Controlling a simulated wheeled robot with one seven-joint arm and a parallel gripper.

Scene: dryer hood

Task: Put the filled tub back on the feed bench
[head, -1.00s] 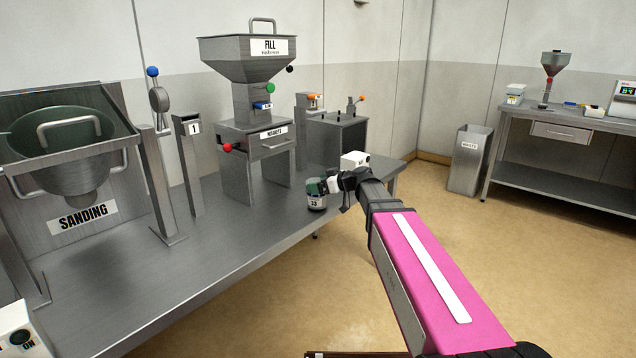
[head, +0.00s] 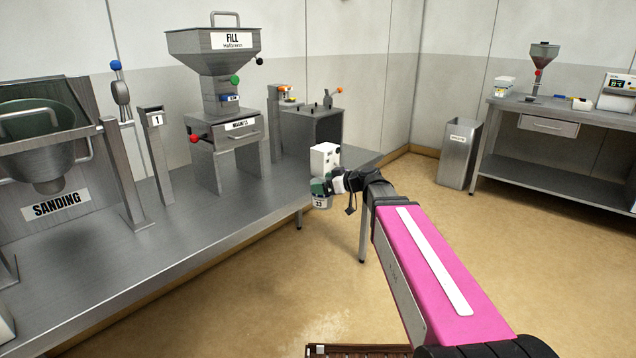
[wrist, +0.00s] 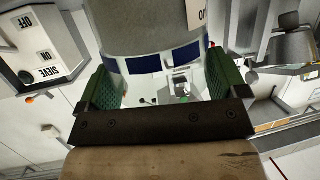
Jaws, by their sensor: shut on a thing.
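The tub (head: 321,201) is a small pale container with a label reading 33. My gripper (head: 322,187) is shut on it, with the tub off the front edge of the long steel bench (head: 130,265) in the head view. In the wrist view the tub (wrist: 155,25) is a grey-white cylinder with a dark blue band, between the green finger pads of my gripper (wrist: 165,85). Its contents are hidden. No bench shows a readable "feed" sign; a second steel bench (head: 560,165) stands at the back right.
The long bench carries the SANDING unit (head: 55,205), the FILL hopper (head: 215,50) and a white switch box (head: 324,158). The right bench carries a small funnel stand (head: 543,55), a white container and a display device (head: 617,92). A grey bin (head: 460,152) stands beside it. Open floor lies between.

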